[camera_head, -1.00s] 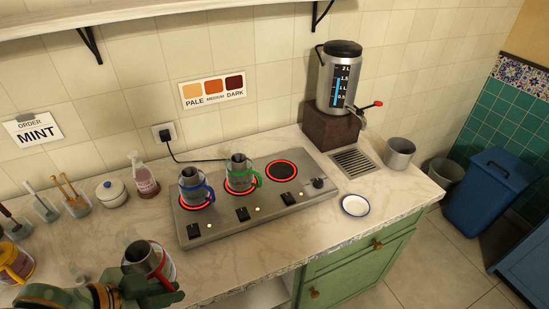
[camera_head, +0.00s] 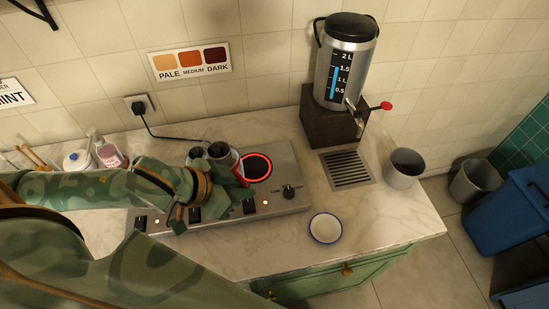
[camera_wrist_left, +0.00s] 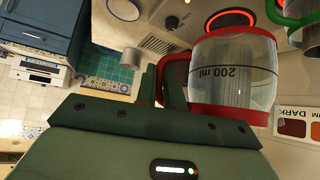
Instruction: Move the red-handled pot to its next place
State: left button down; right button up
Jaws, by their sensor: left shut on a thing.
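My left gripper (camera_head: 212,186) is over the hob, its fingertips largely hidden in the head view. In the left wrist view its fingers (camera_wrist_left: 170,85) are shut on the red handle of the red-handled pot (camera_wrist_left: 235,72), a clear-sided pot marked 200 ml with a red rim. The blue-handled pot is hidden behind my arm. I cannot tell whether the held pot touches the hob.
The hob (camera_head: 284,205) stands on the marble counter (camera_head: 385,225). A small blue-rimmed dish (camera_head: 325,228) lies in front of it. The samovar (camera_head: 345,65) stands on a brown block behind a drain grate (camera_head: 346,170). A grey cup (camera_head: 404,168) is right of the grate.

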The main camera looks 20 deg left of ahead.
pick_arm(q)
jog(key=shift+w, duration=0.35)
jog(key=shift+w+a+f+n, duration=0.15)
jog(key=shift+w+f+n, duration=0.15)
jog(key=shift+w, duration=0.2)
jog(key=w+f+b, duration=0.1)
jog(key=w+f, duration=0.2)
jog(key=w, duration=0.1)
jog(key=w+f+b, duration=0.2)
jog(key=w+f, duration=0.1)
jog(key=w, duration=0.1)
jog(key=w+f+b, duration=0.1)
jog(key=w+f, duration=0.1)
jog(key=w, duration=0.2)
jog(key=shift+w+a+f+b, duration=0.15)
jog(key=shift+a+f+b, duration=0.05)
jog(key=shift+f+b, duration=0.2)
jog(key=f, duration=0.2)
jog(key=f+b, duration=0.1)
jog(key=shift+w+f+b, duration=0.2)
jog(key=shift+f+b, duration=0.1)
jog(key=shift+f, duration=0.05)
jog(key=shift+r, duration=0.1)
